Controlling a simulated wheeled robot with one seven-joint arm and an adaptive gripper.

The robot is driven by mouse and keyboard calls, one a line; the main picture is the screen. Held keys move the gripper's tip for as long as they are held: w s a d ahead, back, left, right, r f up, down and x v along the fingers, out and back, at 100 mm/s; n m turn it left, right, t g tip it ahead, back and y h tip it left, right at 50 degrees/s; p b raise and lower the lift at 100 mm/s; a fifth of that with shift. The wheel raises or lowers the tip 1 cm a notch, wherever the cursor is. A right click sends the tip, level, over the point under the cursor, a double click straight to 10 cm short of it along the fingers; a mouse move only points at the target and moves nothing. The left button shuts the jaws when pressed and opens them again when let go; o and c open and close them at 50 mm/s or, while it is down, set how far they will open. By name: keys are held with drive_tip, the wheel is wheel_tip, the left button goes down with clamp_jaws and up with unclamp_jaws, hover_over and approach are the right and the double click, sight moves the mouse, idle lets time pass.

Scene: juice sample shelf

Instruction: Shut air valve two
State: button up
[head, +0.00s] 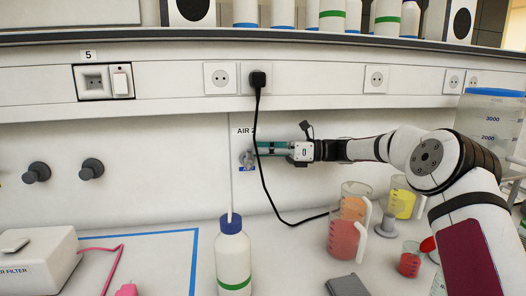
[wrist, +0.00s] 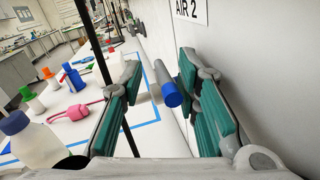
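Air valve two is on the white wall panel under the "AIR 2" label (head: 243,130), which also shows in the wrist view (wrist: 187,9). In the head view the grey valve (head: 247,158) is partly hidden by my gripper and the black cable. In the wrist view its blue-ended grey part (wrist: 170,94) shows between my teal finger pads. My gripper (head: 262,149) reaches in from the right, level with the valve. In the wrist view my gripper (wrist: 160,75) is open, with gaps between the pads; whether a fingertip touches the valve I cannot tell.
A white bottle with a blue cap (head: 233,258) stands below. Beakers with red liquid (head: 345,240) and yellow liquid (head: 401,203) stand below my arm. Two dark knobs (head: 64,171) are on the wall at left.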

drive_tip(key=shift+d, duration=0.1)
drive_tip(key=d, duration=1.1)
drive_tip(key=shift+s+d, duration=0.4)
drive_tip(key=s+a+r+n+h+p, duration=0.1)
drive_tip(key=s+a+n+h, duration=0.2)
drive_tip(key=s, duration=0.4)
drive_tip(key=s+a+r+n+g+h+p, duration=0.1)
drive_tip(key=s+a+r+n+h+p, duration=0.2)
drive_tip(key=s, duration=0.4)
drive_tip(key=s+a+n+h, duration=0.3)
drive_tip(key=s+h, duration=0.1)
drive_tip(key=s, duration=0.3)
drive_tip(key=s+d+f+n+t+h+p, duration=0.1)
drive_tip(key=s+d+n, duration=0.3)
drive_tip(key=s, duration=0.6)
drive_tip(key=s+d+n+t+h+p, duration=0.1)
drive_tip(key=s+d+n+h, duration=0.3)
drive_tip(key=s, duration=0.6)
drive_tip(key=s+d+f+n+t+h+p, duration=0.1)
drive_tip(key=s+d+n+t+h+p, duration=0.1)
drive_tip(key=s, duration=0.9)
drive_tip(key=d+n+h, duration=0.1)
drive_tip(key=d+n, duration=0.1)
drive_tip(key=d, duration=0.1)
drive_tip(key=shift+d+f+p, duration=0.2)
drive_tip(key=shift+f+p, duration=0.1)
drive_tip(key=shift+f, duration=0.05)
